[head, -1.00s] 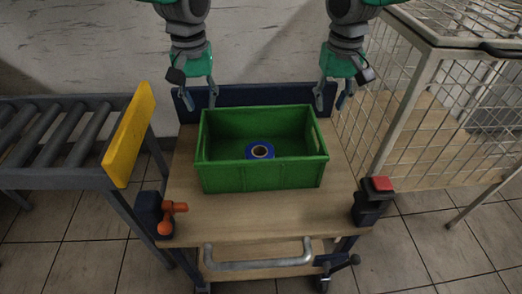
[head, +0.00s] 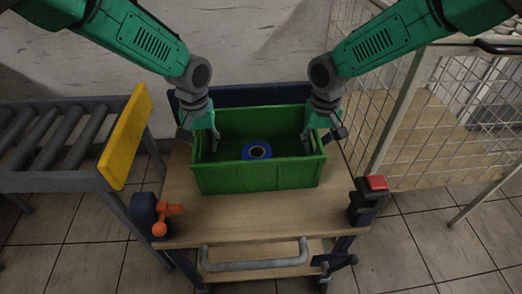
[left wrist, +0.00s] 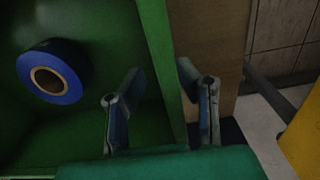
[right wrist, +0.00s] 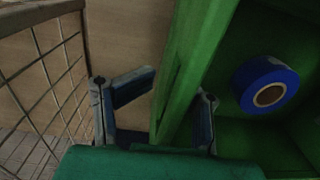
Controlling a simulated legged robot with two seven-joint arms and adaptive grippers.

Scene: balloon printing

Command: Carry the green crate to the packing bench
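The green crate (head: 258,178) stands on a wooden cart top, with a blue roll (head: 256,150) inside it. My left gripper (head: 200,136) is at the crate's left wall. In the left wrist view its open fingers (left wrist: 160,98) straddle that wall (left wrist: 163,60), one inside and one outside, with gaps visible. My right gripper (head: 320,136) is at the right wall. In the right wrist view its open fingers (right wrist: 160,105) straddle that wall (right wrist: 185,65) in the same way. The packing bench cannot be made out for certain.
The cart (head: 260,222) has a grey front handle (head: 255,256), an orange lever (head: 168,210) at left and a red button (head: 376,182) at right. A roller conveyor (head: 60,140) with a yellow end plate (head: 126,136) stands left. A wire cage (head: 450,130) stands right.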

